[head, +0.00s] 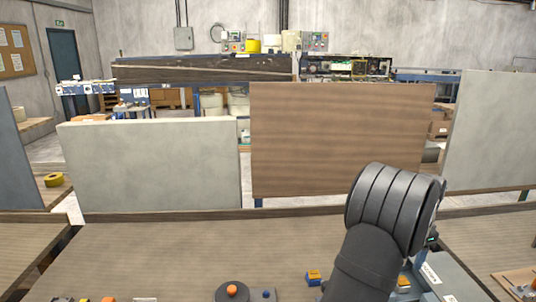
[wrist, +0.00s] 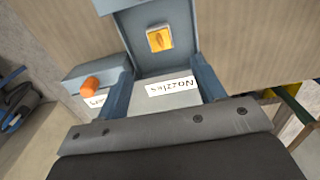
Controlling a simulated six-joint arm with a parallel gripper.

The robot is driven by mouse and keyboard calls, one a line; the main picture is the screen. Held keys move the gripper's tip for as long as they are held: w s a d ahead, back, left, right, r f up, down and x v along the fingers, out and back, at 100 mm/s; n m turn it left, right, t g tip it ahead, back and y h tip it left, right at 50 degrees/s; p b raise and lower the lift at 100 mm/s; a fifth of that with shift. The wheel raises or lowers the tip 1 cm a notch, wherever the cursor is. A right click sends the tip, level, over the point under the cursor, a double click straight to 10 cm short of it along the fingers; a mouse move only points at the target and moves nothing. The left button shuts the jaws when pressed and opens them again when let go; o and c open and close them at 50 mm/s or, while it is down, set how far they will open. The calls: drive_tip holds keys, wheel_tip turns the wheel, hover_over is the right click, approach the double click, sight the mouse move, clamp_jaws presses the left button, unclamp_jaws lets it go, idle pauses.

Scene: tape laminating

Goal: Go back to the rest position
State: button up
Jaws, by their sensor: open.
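My gripper (wrist: 160,72) shows in the wrist view as a dark bolted bracket along the bottom, with two blue-grey bars extending from it, set apart. It is open, and I see nothing held between the bars. Beyond it is a blue-grey box with a yellow-orange block (wrist: 159,38) and a white label (wrist: 171,87) with dark lettering. In the head view my dark arm rises at the right of the bench, and its wrist end hides most of the gripper.
The wooden bench (head: 180,250) is largely clear in the middle. Small items, including a black round base with an orange knob (head: 231,291), lie along its near edge. A grey panel (head: 150,165) and a brown panel (head: 340,140) stand behind. Yellow tape (head: 54,180) lies far left.

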wheel_tip(320, 180, down, 12)
drive_tip(key=shift+r, duration=0.1)
drive_tip(key=shift+r, duration=0.15)
idle(0.4)
wheel_tip(320, 180, up, 17)
wheel_tip(320, 180, down, 18)
drive_tip(key=shift+r, duration=0.25)
wheel_tip(320, 180, up, 9)
drive_tip(key=shift+f, duration=0.1)
drive_tip(key=shift+r, duration=0.55)
